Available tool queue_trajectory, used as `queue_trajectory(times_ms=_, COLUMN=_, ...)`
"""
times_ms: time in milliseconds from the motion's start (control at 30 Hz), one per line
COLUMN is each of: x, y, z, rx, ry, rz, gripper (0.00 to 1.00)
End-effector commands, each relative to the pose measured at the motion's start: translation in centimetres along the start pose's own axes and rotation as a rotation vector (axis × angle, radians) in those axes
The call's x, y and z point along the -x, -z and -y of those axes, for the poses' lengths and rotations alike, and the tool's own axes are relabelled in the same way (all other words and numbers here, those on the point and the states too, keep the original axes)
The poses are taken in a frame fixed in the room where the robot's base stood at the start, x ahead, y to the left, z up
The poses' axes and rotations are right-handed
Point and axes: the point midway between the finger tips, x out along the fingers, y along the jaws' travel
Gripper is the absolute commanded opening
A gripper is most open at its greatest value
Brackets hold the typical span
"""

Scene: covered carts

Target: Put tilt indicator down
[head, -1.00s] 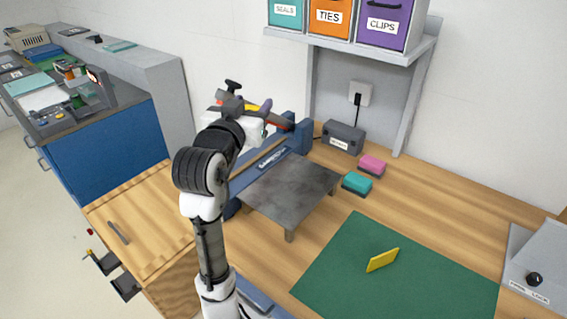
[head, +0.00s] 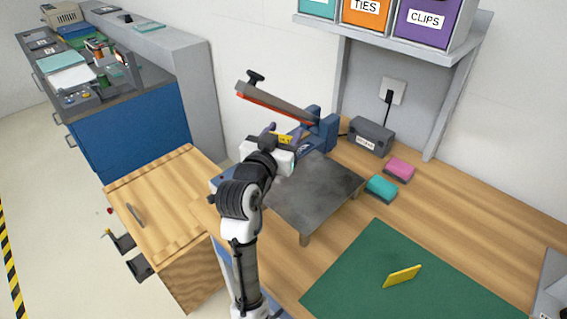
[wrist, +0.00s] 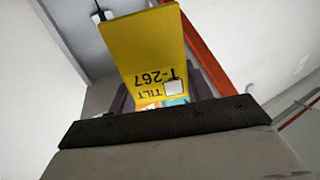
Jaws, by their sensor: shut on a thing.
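In the wrist view the plate stands up between the dark fingers (wrist: 160,92). In the head view only a small yellow part of the held indicator (head: 283,139) shows by the fingers, in front of the sealer's raised lever (head: 275,103). Another yellow plate (head: 402,276) stands on edge on the green mat (head: 350,270); its label cannot be read.
A grey metal platform (head: 312,195) stands on the wooden bench right of my wrist, by the blue sealer. Teal (head: 381,188) and pink (head: 399,169) blocks and a dark box (head: 371,137) stand beyond. A shelf (head: 400,40) overhangs the back. Much of the mat is bare.

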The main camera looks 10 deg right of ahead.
Motion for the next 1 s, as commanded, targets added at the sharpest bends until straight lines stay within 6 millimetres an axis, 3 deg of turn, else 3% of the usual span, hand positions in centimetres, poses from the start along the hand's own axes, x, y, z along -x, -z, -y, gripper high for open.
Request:
queue_trajectory(times_ms=33, x=0.0, y=-2.1, z=0.0, rx=0.004, ry=0.0, rz=0.003, gripper=0.29)
queue_trajectory(times_ms=100, x=0.0, y=-3.4, z=0.0, rx=0.002, ry=0.0, rz=0.0, gripper=0.29)
queue_trajectory(times_ms=400, x=0.0, y=-5.1, z=0.0, rx=0.0, ry=0.0, rz=0.0, gripper=0.29)
queue_trajectory(times_ms=667, x=0.0, y=-8.6, z=0.1, rx=0.0, ry=0.001, rz=-0.001, gripper=0.29)
queue_trajectory(times_ms=1000, x=0.0, y=-8.8, z=0.0, rx=-0.001, ry=0.0, rz=-0.001, gripper=0.29)
